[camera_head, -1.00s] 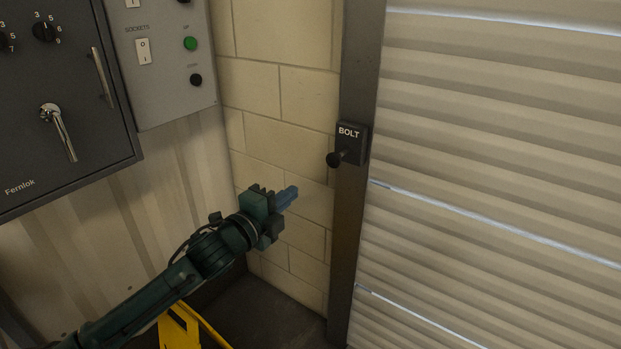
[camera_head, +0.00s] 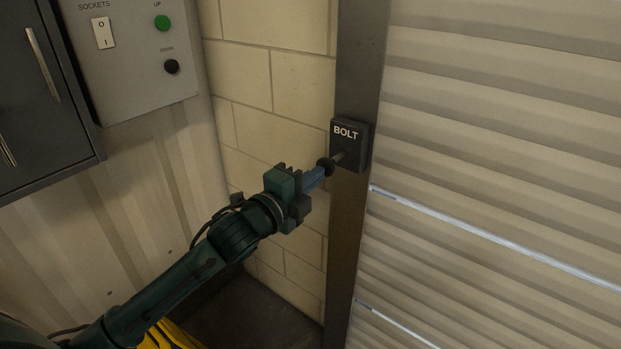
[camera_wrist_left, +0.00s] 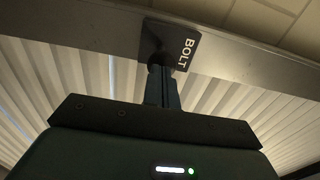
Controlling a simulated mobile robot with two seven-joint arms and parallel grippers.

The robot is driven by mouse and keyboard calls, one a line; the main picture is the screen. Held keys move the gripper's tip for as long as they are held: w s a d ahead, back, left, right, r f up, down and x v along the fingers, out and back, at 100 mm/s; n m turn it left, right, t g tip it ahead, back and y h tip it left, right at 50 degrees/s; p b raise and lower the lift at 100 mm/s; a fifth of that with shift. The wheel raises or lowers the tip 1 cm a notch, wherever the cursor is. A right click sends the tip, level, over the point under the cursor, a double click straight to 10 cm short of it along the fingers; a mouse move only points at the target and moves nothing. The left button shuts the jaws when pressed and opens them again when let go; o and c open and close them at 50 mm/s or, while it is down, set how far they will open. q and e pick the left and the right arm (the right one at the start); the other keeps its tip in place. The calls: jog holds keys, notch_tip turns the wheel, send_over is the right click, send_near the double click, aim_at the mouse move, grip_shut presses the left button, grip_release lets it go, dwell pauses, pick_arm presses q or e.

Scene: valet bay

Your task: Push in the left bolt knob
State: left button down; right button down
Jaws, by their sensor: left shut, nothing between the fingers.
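The left bolt is a dark block labelled BOLT (camera_head: 349,146) on the dark door post. Its round black knob (camera_head: 325,167) stands out from the block on a short stem. My left gripper (camera_head: 320,174) is shut and empty, with its blue fingertips at the knob; whether they touch it I cannot tell. My right gripper is not in view.
A ribbed shutter (camera_head: 500,150) fills the right side beside the post (camera_head: 342,240). A pale block wall (camera_head: 270,90) is behind the gripper. A grey control panel (camera_head: 130,60) and a dark cabinet (camera_head: 40,100) are at the upper left.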

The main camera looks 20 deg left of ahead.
aim_at(329, 164)
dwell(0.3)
pick_arm(q)
jog(key=x, duration=0.3)
jog(key=shift+w+d+p, duration=0.15)
jog(key=shift+w+p, duration=0.25)
jog(key=shift+r, duration=0.2)
